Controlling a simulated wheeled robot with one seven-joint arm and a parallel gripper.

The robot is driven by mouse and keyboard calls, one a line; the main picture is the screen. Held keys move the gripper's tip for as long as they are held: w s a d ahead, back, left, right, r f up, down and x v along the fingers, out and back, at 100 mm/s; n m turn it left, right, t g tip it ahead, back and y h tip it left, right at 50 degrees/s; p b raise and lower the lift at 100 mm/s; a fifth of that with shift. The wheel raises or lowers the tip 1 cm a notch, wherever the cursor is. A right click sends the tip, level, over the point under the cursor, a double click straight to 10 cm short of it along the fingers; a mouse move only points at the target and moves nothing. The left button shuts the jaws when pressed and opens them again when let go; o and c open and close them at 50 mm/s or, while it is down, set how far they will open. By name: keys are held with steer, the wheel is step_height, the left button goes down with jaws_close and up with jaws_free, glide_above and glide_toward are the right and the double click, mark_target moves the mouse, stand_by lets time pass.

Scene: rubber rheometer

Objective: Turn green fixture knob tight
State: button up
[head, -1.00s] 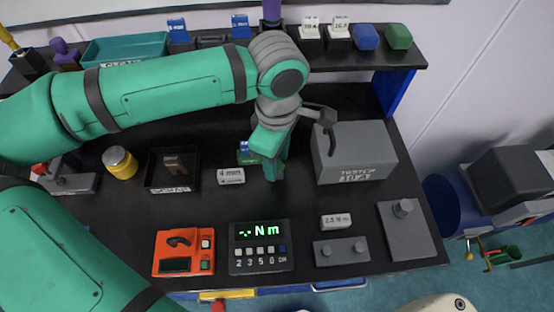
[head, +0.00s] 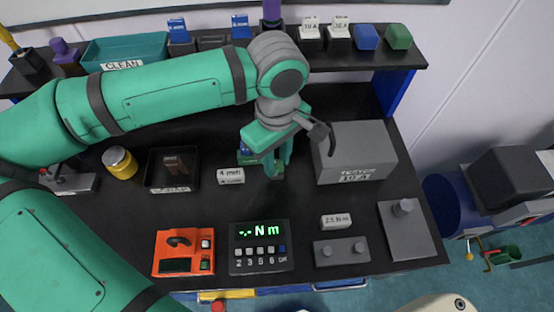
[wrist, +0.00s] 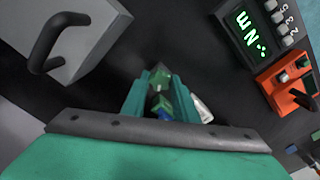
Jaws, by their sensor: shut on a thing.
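The green fixture (head: 246,157) stands on the black bench, mostly hidden behind my gripper in the head view. A blue part shows on it. My gripper (head: 276,170) points down at the fixture's right side. In the wrist view, my gripper (wrist: 160,88) has its two teal fingers closed around a small green piece (wrist: 161,79), which appears to be the fixture's knob. A green and blue part (wrist: 160,107) shows just below it, between the fingers. The exact contact and how far the knob is screwed in cannot be seen.
A grey tester box (head: 355,152) with a handle stands close to the right. A white "4 mm" block (head: 231,176) and a black scrap tray (head: 172,186) are at the left. The torque readout (head: 260,246) shows "-.- Nm" in front. Bare bench lies between.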

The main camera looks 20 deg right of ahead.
steer(key=m, duration=0.4)
steer(key=shift+m, duration=0.3)
steer(key=m, duration=0.2)
steer(key=shift+m, duration=1.3)
steer(key=m, duration=0.4)
steer(key=shift+m, duration=0.3)
